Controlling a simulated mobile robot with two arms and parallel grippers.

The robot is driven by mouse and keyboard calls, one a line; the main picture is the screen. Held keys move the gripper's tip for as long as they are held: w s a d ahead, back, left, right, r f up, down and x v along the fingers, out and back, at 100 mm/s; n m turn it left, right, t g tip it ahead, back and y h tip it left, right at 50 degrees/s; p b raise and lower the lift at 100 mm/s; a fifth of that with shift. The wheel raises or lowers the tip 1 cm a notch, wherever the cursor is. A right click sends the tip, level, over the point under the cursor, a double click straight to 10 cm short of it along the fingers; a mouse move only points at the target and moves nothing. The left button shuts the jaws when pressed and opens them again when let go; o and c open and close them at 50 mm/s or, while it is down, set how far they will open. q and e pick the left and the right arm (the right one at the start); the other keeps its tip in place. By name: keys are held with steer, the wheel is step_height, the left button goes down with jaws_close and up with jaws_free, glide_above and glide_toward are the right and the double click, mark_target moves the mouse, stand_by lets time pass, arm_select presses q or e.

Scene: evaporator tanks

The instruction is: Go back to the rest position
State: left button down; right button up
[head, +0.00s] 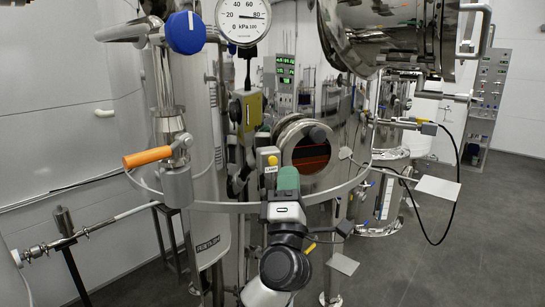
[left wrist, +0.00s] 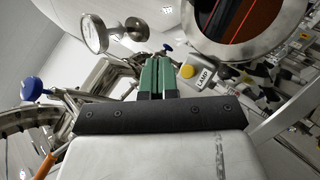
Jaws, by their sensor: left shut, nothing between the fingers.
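My left gripper (head: 288,180) is raised at the middle of the head view, in front of the steel tank and just below the yellow lamp button (head: 272,160). Its green fingers are together and hold nothing; they also show shut in the left wrist view (left wrist: 157,77). In that view the yellow button (left wrist: 187,71) with its LAMP label (left wrist: 204,76) is just right of the fingertips. I cannot tell whether the fingers touch anything. My right gripper is not in view.
A round sight window (head: 311,153) sits behind the gripper. A pressure gauge (head: 243,20), a blue knob (head: 186,33) and an orange-handled valve (head: 147,157) stand to the upper left. A metal ring rail (head: 235,207) crosses near my arm. Open floor (head: 480,240) lies at the right.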

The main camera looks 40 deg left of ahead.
arm_select(q)
steer(key=shift+s+d, duration=0.15)
steer(key=shift+d, duration=0.1)
stand_by(0.3)
